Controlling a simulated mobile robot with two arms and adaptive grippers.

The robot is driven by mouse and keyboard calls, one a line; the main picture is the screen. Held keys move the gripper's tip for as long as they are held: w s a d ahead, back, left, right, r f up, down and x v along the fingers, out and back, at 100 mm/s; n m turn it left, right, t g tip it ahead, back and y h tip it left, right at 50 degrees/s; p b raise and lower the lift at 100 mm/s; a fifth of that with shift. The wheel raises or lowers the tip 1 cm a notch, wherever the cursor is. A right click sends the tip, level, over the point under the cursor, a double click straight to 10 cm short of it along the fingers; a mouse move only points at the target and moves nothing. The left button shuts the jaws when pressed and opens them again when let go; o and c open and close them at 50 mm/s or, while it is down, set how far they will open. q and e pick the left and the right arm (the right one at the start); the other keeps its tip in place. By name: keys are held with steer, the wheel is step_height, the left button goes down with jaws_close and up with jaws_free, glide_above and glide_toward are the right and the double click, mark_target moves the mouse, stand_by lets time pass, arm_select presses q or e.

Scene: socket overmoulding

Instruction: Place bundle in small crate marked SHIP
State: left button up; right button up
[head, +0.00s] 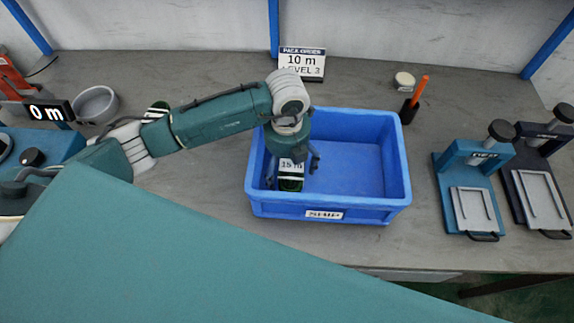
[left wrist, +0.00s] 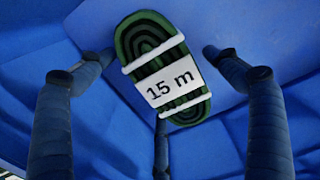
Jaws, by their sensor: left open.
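The small blue crate (head: 372,205) stands on the bench with a SHIP label on its front wall. A green cable bundle (head: 291,184) with white ties and a 15 m tag is inside the crate, at its left side. My left gripper (head: 293,170) reaches down into the crate over this bundle. In the left wrist view the bundle (left wrist: 160,68) lies against the blue crate floor, between the spread fingers of the open gripper (left wrist: 143,66), with gaps on both sides. Another green bundle (head: 157,109) is partly hidden behind my left arm. My right gripper is out of view.
A sign (head: 302,63) behind the crate reads PACK ORDER, 10 m, LEVEL 3. A display (head: 47,111) reads 0 m at left, near a grey bowl (head: 95,104). A teal press (head: 472,180) and a dark press (head: 540,175) stand right. The crate's right half is empty.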

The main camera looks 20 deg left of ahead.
mark_target(287, 165)
arm_select(q)
steer(key=shift+r, duration=0.4)
step_height(287, 165, up, 12)
steer(key=b, duration=0.2)
steer(key=shift+f, duration=0.25)
